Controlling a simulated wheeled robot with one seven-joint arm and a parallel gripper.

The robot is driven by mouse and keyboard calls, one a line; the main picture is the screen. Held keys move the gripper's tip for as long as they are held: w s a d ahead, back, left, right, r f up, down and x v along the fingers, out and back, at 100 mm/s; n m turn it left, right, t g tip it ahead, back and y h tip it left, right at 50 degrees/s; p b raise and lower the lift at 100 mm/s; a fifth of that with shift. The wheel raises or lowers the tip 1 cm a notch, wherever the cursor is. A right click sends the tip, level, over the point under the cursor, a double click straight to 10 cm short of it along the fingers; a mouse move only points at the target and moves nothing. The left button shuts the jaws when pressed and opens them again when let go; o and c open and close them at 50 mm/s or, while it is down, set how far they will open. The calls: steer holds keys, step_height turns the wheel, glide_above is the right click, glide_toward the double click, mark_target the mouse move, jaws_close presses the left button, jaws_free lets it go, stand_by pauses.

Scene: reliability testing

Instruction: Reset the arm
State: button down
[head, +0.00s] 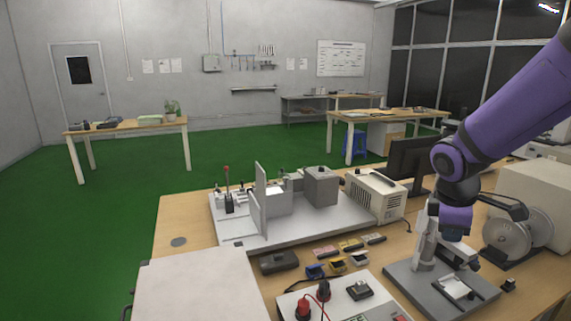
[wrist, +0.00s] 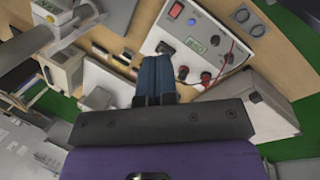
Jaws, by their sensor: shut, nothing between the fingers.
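My purple arm (head: 505,110) reaches in from the right in the head view and bends down over the right part of the workbench (head: 185,215). In the wrist view my gripper (wrist: 155,62) shows two blue fingers pressed together with nothing between them. They are above the bench, beside a white control panel (wrist: 225,62) with a red knob, a blue button and a small display. In the head view the fingers cannot be made out clearly near the grey stand (head: 428,250).
A light box (head: 200,285) stands at the bench's front left. A grey fixture plate (head: 345,212) with upright plates and boxes lies behind. A beige power unit (head: 375,195), a dark monitor (head: 410,157) and a reel (head: 515,235) crowd the right. Small coloured connectors (head: 337,265) lie mid-bench.

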steer(key=s+a+r+m+t+y, duration=0.1)
steer(key=s+r+m, duration=0.5)
steer(key=s, duration=0.3)
steer(key=s+a+r+m+t+y, duration=0.1)
steer(key=s+a+r+m+t, duration=0.1)
steer(key=s+r+m, duration=0.4)
steer(key=s+r, duration=0.1)
steer(key=s, duration=0.2)
steer(key=shift+s+a+t+y, duration=0.15)
steer(key=shift+s+t+y, duration=0.15)
steer(key=shift+s+y, duration=0.1)
